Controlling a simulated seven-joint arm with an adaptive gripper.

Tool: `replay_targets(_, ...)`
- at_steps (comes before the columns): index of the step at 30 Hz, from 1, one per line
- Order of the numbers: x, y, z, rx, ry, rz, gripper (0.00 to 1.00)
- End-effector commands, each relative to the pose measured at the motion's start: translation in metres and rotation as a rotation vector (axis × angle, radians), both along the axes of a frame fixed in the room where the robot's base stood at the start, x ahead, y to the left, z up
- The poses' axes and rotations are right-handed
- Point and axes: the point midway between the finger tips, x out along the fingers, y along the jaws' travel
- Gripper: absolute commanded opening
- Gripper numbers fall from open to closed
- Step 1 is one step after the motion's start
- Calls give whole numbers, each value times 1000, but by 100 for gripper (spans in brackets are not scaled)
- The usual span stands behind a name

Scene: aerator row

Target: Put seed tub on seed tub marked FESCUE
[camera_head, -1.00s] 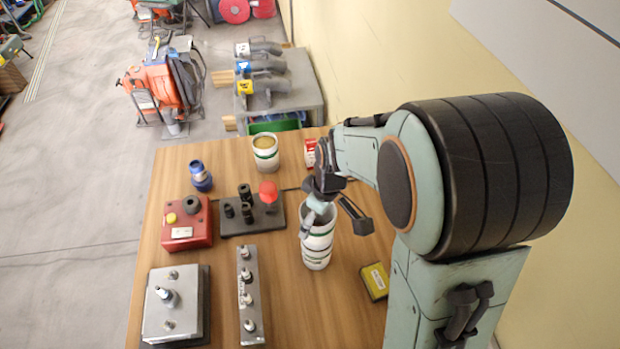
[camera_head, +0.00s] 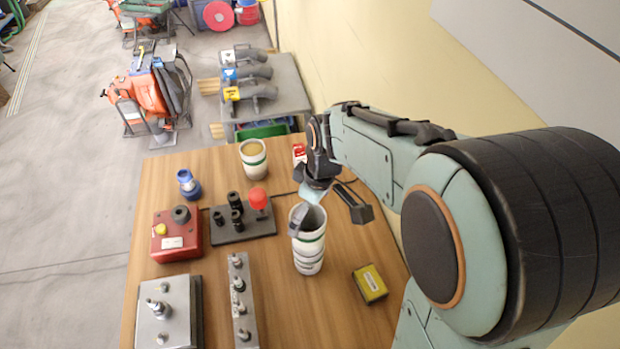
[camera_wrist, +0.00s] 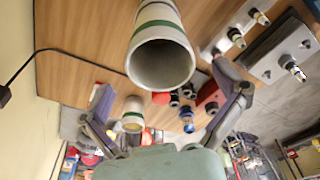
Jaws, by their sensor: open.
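A tall white tub column with green bands (camera_head: 309,246) stands on the wooden table. Its several bands look like stacked or nested tubs, but I cannot tell for sure. In the wrist view its open, empty-looking mouth (camera_wrist: 162,64) faces me. A second white tub (camera_head: 254,160), with tan contents, stands farther back and also shows in the wrist view (camera_wrist: 132,116). No FESCUE lettering is readable. My gripper (camera_head: 330,210) is open at the column's top. One finger overlaps the mouth in the head view; the other is apart, to the right. Contact cannot be told.
A red box (camera_head: 176,236), a dark block with a red knob (camera_head: 242,224), a blue fitting (camera_head: 188,184) and metal valve plates (camera_head: 240,300) fill the left of the table. A yellow box (camera_head: 370,284) lies right of the column. A red-white carton (camera_head: 299,153) stands behind.

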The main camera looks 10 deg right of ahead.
Motion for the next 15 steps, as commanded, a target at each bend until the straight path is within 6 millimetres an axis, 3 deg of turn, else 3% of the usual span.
replay_targets(6, -5, -5, 48, 0, -4, 0, 96)
replay_targets(11, -8, -7, 67, 0, -1, -2, 96)
replay_targets(13, -17, -7, 72, 4, 5, -29, 96)
replay_targets(15, -40, -6, 75, 11, 28, -106, 96)
